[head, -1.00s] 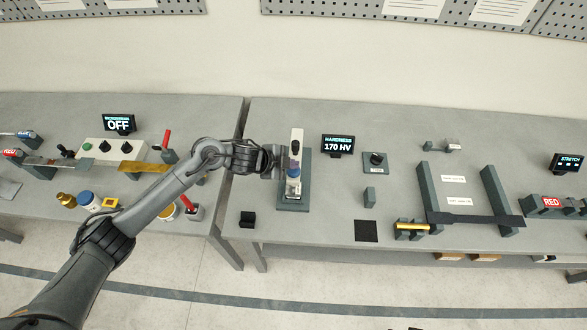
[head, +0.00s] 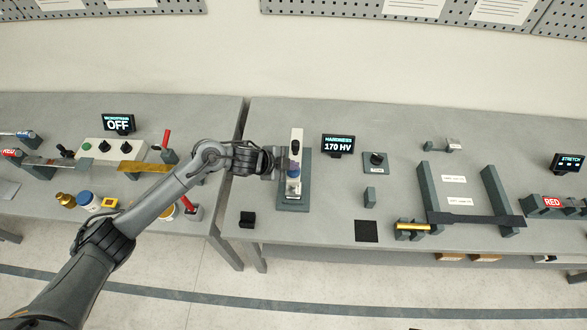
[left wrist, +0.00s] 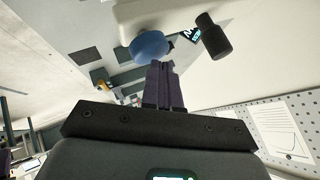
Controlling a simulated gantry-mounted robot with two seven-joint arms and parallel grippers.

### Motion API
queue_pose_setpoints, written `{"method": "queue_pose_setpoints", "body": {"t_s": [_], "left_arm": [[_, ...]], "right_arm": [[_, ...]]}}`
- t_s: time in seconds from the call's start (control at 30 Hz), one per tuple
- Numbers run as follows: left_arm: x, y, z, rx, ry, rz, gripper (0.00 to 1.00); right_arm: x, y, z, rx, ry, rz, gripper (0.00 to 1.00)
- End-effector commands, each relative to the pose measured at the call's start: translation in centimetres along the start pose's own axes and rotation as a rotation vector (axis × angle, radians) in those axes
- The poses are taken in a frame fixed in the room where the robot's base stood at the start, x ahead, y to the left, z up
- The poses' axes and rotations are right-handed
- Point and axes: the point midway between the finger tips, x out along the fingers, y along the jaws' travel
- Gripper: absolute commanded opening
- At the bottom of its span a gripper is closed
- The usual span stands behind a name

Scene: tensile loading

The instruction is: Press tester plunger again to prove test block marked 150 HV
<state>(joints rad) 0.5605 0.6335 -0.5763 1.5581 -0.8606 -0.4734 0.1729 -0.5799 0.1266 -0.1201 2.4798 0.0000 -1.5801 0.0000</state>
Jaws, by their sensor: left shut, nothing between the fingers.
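The hardness tester (head: 305,195) stands on the bench, with a white head, a dark knob and a blue cap (head: 294,172) on its front. Its display (head: 338,145) reads HARDNESS 170 HV. My left gripper (head: 284,163) is at the tester's left side, beside the blue cap. In the left wrist view, my shut, empty fingers (left wrist: 160,72) point at the blue cap (left wrist: 151,47), just below it in the picture; I cannot tell whether they touch. The dark knob (left wrist: 215,36) is to the right there. I cannot make out a block marked 150 HV. My right gripper is out of view.
A small black block (head: 247,219) and a dark square mat (head: 366,231) lie near the bench front. A gap separates this bench from the left one, under my arm.

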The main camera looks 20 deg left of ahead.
Motion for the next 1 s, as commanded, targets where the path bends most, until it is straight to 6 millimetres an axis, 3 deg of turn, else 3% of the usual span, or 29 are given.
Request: {"method": "queue_pose_setpoints", "body": {"t_s": [1.0], "left_arm": [[0.98, 0.84, 0.82, -0.001, -0.004, 0.004, 0.00]], "right_arm": [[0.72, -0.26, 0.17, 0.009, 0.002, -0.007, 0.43]]}}
